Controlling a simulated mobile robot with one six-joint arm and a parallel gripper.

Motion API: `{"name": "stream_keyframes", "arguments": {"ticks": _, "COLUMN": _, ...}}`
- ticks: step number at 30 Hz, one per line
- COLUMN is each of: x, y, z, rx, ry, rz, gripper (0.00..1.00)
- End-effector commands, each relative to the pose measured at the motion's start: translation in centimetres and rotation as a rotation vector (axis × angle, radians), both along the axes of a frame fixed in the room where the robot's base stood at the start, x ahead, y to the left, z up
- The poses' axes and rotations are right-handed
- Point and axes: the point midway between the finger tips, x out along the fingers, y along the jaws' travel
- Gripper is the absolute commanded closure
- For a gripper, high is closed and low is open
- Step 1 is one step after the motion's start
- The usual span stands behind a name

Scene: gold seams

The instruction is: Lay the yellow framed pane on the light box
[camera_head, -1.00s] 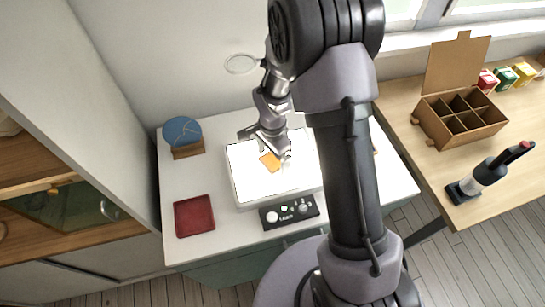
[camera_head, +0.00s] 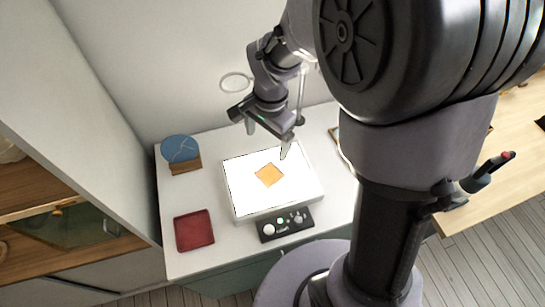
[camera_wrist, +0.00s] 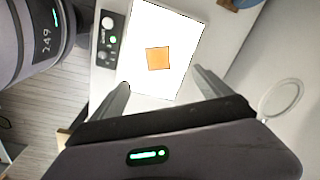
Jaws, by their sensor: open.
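The yellow framed pane (camera_head: 269,175), an orange-yellow square with a thin dark edge, lies flat on the lit white top of the light box (camera_head: 240,201). It also shows in the wrist view (camera_wrist: 158,58), fully inside the bright surface. My gripper (camera_head: 268,138) is open and empty, above the back of the light box and apart from the pane. In the wrist view its two fingers (camera_wrist: 160,92) stand wide apart with nothing between them.
A dark red square tray (camera_head: 193,231) lies at the front left of the white table. A blue disc on a wooden stand (camera_head: 184,166) is at the back left. A control panel (camera_head: 285,225) fronts the light box. A ring (camera_head: 236,82) shows near the wall.

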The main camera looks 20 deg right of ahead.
Motion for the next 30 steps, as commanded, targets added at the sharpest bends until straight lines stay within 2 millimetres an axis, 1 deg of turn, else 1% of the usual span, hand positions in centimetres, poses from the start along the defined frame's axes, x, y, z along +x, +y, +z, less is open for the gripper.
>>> {"name": "stream_keyframes", "arguments": {"ticks": 1, "x": -1.7, "y": 0.2, "z": 3.7, "rx": 0.006, "ry": -0.069, "rz": 0.071, "gripper": 0.12}}
{"name": "stream_keyframes", "arguments": {"ticks": 2, "x": -3.0, "y": 0.5, "z": 5.7, "rx": 0.009, "ry": -0.107, "rz": 0.123, "gripper": 0.12}}
{"name": "stream_keyframes", "arguments": {"ticks": 3, "x": -4.9, "y": 0.7, "z": 8.0, "rx": 0.009, "ry": -0.159, "rz": 0.196, "gripper": 0.12}}
{"name": "stream_keyframes", "arguments": {"ticks": 4, "x": -6.5, "y": 1.0, "z": 9.5, "rx": 0.008, "ry": -0.199, "rz": 0.250, "gripper": 0.12}}
{"name": "stream_keyframes", "arguments": {"ticks": 5, "x": -8.0, "y": 1.2, "z": 10.7, "rx": 0.004, "ry": -0.238, "rz": 0.304, "gripper": 0.12}}
{"name": "stream_keyframes", "arguments": {"ticks": 6, "x": -9.9, "y": 1.5, "z": 12.1, "rx": -0.004, "ry": -0.288, "rz": 0.372, "gripper": 0.12}}
{"name": "stream_keyframes", "arguments": {"ticks": 9, "x": -13.9, "y": 2.3, "z": 13.8, "rx": -0.029, "ry": -0.390, "rz": 0.512, "gripper": 0.12}}
{"name": "stream_keyframes", "arguments": {"ticks": 10, "x": -14.7, "y": 2.4, "z": 14.1, "rx": -0.035, "ry": -0.413, "rz": 0.544, "gripper": 0.12}}
{"name": "stream_keyframes", "arguments": {"ticks": 12, "x": -16.0, "y": 2.7, "z": 14.3, "rx": -0.050, "ry": -0.449, "rz": 0.596, "gripper": 0.12}}
{"name": "stream_keyframes", "arguments": {"ticks": 14, "x": -16.5, "y": 2.8, "z": 14.4, "rx": -0.056, "ry": -0.464, "rz": 0.619, "gripper": 0.12}}
{"name": "stream_keyframes", "arguments": {"ticks": 22, "x": -16.6, "y": 2.8, "z": 14.2, "rx": -0.058, "ry": -0.467, "rz": 0.627, "gripper": 0.12}}
{"name": "stream_keyframes", "arguments": {"ticks": 23, "x": -16.6, "y": 2.9, "z": 13.8, "rx": -0.058, "ry": -0.467, "rz": 0.627, "gripper": 0.12}}
{"name": "stream_keyframes", "arguments": {"ticks": 25, "x": -16.6, "y": 2.9, "z": 11.9, "rx": -0.058, "ry": -0.467, "rz": 0.627, "gripper": 0.12}}
{"name": "stream_keyframes", "arguments": {"ticks": 30, "x": -16.6, "y": 2.8, "z": 5.7, "rx": -0.057, "ry": -0.467, "rz": 0.626, "gripper": 0.12}}
